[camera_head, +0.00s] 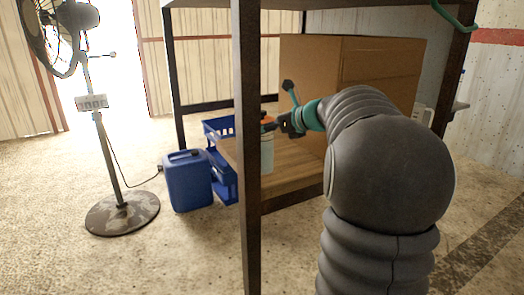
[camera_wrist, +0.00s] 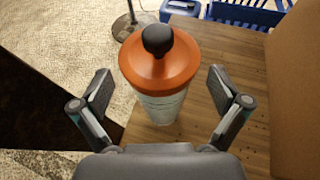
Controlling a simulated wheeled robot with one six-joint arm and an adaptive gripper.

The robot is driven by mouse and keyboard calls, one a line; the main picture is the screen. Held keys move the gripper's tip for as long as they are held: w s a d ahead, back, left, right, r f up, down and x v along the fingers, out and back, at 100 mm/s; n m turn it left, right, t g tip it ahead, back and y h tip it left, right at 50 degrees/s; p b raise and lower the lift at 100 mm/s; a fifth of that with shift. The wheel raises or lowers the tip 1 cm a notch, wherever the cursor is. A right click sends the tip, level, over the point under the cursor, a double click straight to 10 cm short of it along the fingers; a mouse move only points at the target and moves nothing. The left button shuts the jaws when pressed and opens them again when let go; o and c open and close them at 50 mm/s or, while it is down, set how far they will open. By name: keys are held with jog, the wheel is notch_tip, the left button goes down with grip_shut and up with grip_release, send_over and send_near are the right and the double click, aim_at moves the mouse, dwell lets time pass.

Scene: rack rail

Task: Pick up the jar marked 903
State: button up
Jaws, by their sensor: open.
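A jar with an orange lid (camera_wrist: 160,62) and a black knob stands upright on a wooden shelf board (camera_wrist: 222,58). Its pale body shows below the lid, and no number on it can be read. In the head view the jar (camera_head: 267,152) is partly hidden behind a dark rack post and my gripper. My gripper (camera_wrist: 160,100) is open, with one finger on each side of the jar and gaps between the pads and the jar. In the head view my gripper (camera_head: 279,124) is beside the jar's top.
A large cardboard box (camera_head: 375,80) stands on the shelf right of the jar. The dark rack post (camera_head: 247,200) rises in front. A blue canister (camera_head: 187,182), a blue crate (camera_head: 220,128) and a standing fan (camera_head: 122,212) are to the left. The floor at front left is clear.

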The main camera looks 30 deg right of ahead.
jog(key=x, duration=0.2)
jog(key=shift+w+a+f, duration=0.1)
jog(key=shift+w+f, duration=0.05)
jog(key=shift+w, duration=0.1)
jog(key=shift+c, duration=0.3)
